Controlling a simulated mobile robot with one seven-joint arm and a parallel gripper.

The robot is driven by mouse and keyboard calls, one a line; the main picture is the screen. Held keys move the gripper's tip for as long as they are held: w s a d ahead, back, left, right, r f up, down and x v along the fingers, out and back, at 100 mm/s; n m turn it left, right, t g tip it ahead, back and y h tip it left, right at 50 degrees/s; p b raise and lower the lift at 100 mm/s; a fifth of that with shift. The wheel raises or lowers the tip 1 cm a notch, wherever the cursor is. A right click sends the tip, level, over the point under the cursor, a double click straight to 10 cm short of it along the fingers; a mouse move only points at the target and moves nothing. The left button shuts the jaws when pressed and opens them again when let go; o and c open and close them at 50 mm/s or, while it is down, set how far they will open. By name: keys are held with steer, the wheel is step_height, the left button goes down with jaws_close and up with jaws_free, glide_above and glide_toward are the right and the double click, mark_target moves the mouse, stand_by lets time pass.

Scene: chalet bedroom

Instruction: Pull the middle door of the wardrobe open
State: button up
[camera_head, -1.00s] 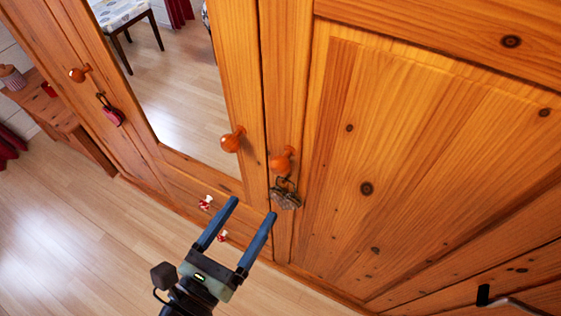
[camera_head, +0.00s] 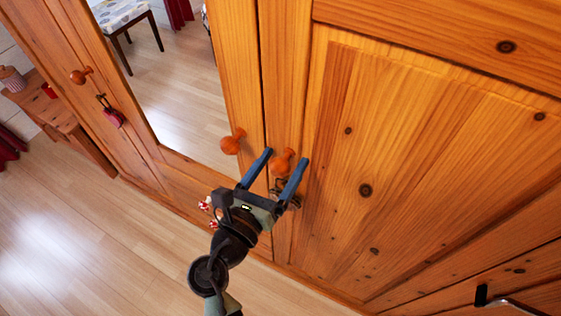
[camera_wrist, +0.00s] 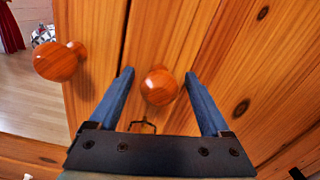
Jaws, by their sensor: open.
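The wardrobe's middle door (camera_head: 170,165) carries a mirror and is shut. Its round orange wooden knob (camera_head: 232,142) is near its right edge, and this knob also shows at the upper left of the wrist view (camera_wrist: 58,63). The right door (camera_head: 420,150) is shut too, with its own knob (camera_head: 283,160) close to the seam. My gripper (camera_head: 286,156) is open, with its two blue fingers on either side of the right door's knob. In the wrist view that knob (camera_wrist: 159,87) sits between the fingers, which do not visibly clamp it. The middle door's knob is outside them, to the left.
A dark ornament (camera_head: 288,198) hangs by the right knob, partly hidden by my gripper. The left door has a knob (camera_head: 78,76) with a red tag (camera_head: 111,116). A wooden bench (camera_head: 55,112) stands at left. Floor (camera_head: 80,220) is clear at lower left.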

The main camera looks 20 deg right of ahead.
steer(key=shift+c, duration=0.3)
jaws_close()
steer(key=shift+s+a, duration=0.1)
